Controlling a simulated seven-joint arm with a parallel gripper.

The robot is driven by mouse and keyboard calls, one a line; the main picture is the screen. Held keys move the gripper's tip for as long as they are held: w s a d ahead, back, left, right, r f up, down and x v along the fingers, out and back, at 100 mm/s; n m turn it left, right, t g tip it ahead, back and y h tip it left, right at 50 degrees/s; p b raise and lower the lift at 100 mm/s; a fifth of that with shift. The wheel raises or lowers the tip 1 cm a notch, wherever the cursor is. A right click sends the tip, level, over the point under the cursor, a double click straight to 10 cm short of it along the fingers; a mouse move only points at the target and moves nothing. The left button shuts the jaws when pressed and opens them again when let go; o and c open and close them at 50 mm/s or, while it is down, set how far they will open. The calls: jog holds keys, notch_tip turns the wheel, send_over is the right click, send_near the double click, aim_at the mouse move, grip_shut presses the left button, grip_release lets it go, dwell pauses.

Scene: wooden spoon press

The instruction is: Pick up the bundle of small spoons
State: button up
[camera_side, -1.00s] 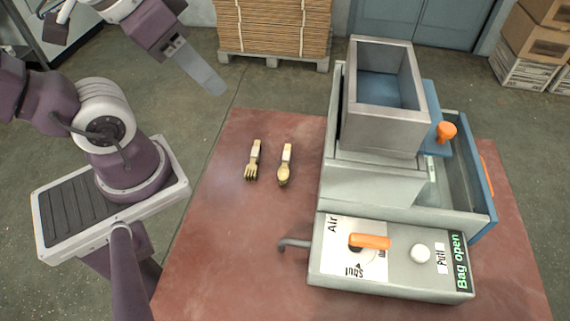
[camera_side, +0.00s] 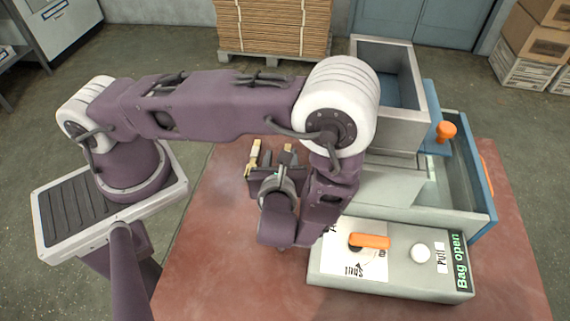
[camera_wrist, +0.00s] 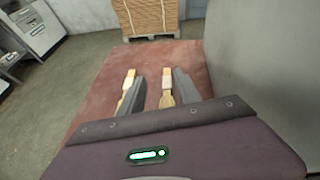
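The spoon bundle has a pale band around its handles. In the wrist view the spoon bundle (camera_wrist: 167,98) lies between my two grey fingers, nearer the right one, with a gap on the left. In the side view only the top of the spoon bundle (camera_side: 288,147) shows; my gripper hides the rest. My gripper (camera_side: 279,158) is low over the red table, pointing away from the side camera. In the wrist view my gripper (camera_wrist: 160,80) is open around the bundle. I cannot tell whether the fingers touch the table.
A fork bundle (camera_side: 253,157) lies just left of my left finger, also seen in the wrist view (camera_wrist: 128,84). The grey press (camera_side: 400,130) with an orange knob (camera_side: 446,131) stands to the right. A control panel (camera_side: 400,275) stands at the front right.

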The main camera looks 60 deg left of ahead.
jog(key=f+m, duration=0.1)
jog(key=f+m+t, duration=0.1)
jog(key=shift+d+f+h, duration=0.2)
jog(key=shift+f+h, duration=0.2)
jog(key=x, duration=0.7)
jog(key=shift+w, duration=0.1)
grip_shut()
